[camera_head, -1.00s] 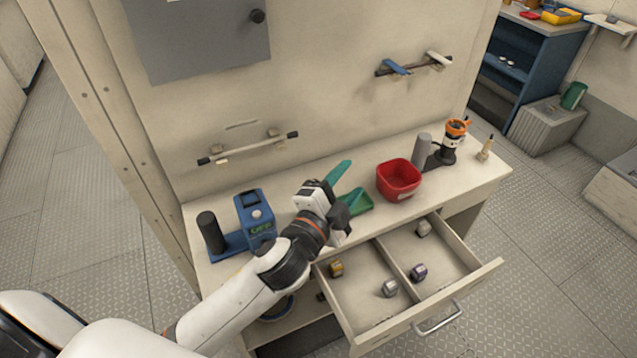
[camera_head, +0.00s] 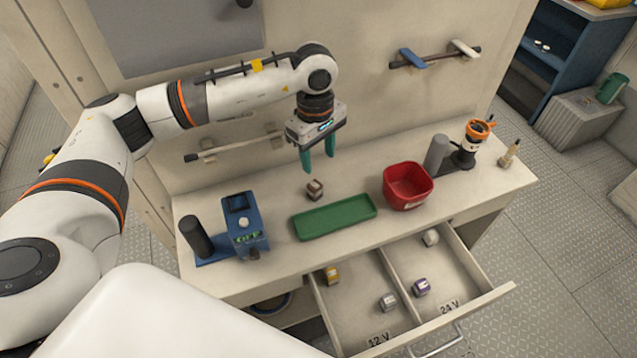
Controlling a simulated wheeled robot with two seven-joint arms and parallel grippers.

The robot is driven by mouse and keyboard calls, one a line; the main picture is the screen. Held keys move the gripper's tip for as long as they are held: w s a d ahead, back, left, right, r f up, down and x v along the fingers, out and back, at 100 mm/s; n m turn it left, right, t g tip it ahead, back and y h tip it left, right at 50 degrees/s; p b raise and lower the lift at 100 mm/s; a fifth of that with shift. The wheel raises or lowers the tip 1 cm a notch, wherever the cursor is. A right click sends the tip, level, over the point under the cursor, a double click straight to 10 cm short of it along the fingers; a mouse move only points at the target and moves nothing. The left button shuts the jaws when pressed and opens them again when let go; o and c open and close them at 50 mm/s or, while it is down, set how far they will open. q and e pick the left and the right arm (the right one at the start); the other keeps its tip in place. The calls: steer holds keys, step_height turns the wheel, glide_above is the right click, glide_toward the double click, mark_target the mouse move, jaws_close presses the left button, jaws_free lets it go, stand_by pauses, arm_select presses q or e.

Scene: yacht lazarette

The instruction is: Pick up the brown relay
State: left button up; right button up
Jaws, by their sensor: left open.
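The brown relay (camera_head: 314,189), a small brown block with a pale band, sits on the bench top behind the green tray. My left gripper (camera_head: 318,162) points down above it, with its two teal fingers apart and nothing between them. The fingertips appear a little higher than the relay and do not touch it. My right gripper is not in view.
The green tray (camera_head: 335,217) is empty. A red bin (camera_head: 407,186) stands to its right and a blue device (camera_head: 243,226) to its left. The open drawer (camera_head: 475,309) below holds several small relays, including a yellow one (camera_head: 332,274) and a purple one (camera_head: 421,287).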

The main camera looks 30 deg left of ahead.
mark_target(314, 185)
arm_select(q)
steer(key=f, duration=0.2)
steer(key=f+p, duration=0.1)
steer(key=f, duration=0.1)
steer(key=a+f+p, duration=0.1)
steer(key=f, duration=0.1)
steer(key=shift+f, duration=0.15)
step_height(314, 185, down, 5)
steer(key=p, duration=0.3)
steer(key=shift+s, duration=0.1)
steer(key=shift+f, duration=0.2)
steer(key=c, duration=1.1)
